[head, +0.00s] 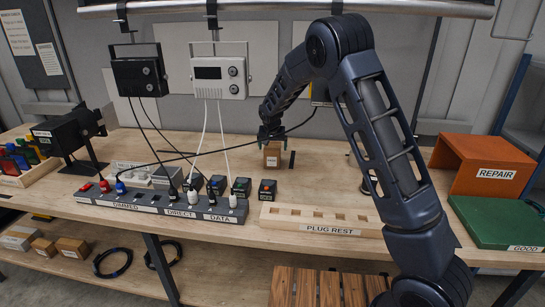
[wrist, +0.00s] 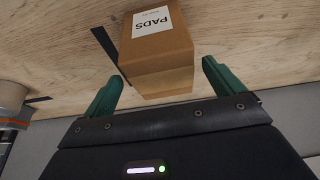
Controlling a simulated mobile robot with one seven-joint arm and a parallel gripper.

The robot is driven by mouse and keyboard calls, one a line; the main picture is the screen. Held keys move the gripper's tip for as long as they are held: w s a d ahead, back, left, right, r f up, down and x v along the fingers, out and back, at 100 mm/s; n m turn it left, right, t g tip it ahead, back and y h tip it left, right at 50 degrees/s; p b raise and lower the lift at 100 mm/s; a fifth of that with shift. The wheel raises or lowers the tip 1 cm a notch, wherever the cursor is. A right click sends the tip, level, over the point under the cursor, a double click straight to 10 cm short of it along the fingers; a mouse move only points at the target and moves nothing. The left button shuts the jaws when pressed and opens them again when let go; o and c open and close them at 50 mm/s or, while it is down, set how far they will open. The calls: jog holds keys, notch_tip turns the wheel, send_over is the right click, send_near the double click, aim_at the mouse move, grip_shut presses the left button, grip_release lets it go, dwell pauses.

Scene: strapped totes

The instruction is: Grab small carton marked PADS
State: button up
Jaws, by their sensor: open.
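The small carton marked PADS (wrist: 160,55) is a brown cardboard box with a white label, standing on the wooden bench. In the head view the carton (head: 272,155) shows just below my gripper (head: 271,135), near the back middle of the bench. In the wrist view my gripper (wrist: 163,88) is open, with its two green fingers apart. The carton's near end lies between and just beyond the fingertips, with a gap visible on the right. Contact on the left cannot be told.
A labelled power strip (head: 160,205) with plugs and cables runs along the bench front. A wooden PLUG REST block (head: 320,220) lies to its right. An orange REPAIR box (head: 480,165) and a green GOOD tray (head: 495,222) stand at the right. A black cable passes near my gripper.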

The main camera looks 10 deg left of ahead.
jog(key=shift+x, duration=2.65)
jog(key=shift+a, duration=0.1)
jog(key=c, duration=1.2)
jog(key=shift+r, duration=0.1)
